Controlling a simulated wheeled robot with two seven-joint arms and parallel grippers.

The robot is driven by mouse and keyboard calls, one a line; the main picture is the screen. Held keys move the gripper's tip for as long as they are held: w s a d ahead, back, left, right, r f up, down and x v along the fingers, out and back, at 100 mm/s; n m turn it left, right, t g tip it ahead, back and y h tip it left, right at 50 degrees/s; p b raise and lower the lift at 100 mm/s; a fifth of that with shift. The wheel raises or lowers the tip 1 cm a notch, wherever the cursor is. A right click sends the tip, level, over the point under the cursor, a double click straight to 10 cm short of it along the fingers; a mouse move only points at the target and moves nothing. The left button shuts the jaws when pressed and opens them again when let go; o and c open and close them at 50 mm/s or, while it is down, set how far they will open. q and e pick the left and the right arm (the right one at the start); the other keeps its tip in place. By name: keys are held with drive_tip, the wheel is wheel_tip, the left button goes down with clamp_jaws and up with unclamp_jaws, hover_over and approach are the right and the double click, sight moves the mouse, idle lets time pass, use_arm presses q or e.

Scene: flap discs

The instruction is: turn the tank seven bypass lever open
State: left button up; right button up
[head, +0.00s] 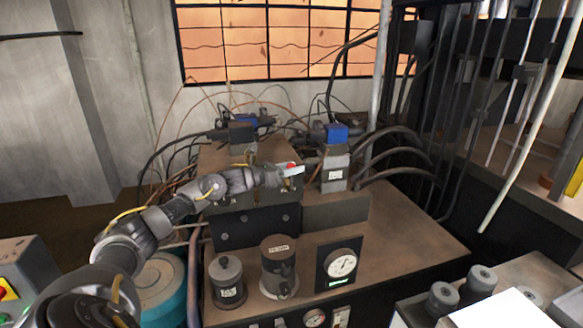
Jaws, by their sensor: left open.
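My left arm reaches in from the lower left across the machine bench (400,225). My left gripper (296,170) is open, with its light fingers pointing right. A small red part (291,164) shows right at the fingers; it may be a lever's end, but I cannot tell whether it touches them. The rest of this part is hidden behind the gripper. No tank seven label can be read, so I cannot say for sure which part is the bypass lever or how it is set. My right gripper is not in view.
A grey valve block with a blue top (336,133) stands just right of the gripper, with thick black hoses beside it. Two dark cylinders (279,268) and a round gauge (341,264) stand in front. The bench's right side is clear.

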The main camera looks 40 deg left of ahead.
use_arm(q)
clamp_jaws()
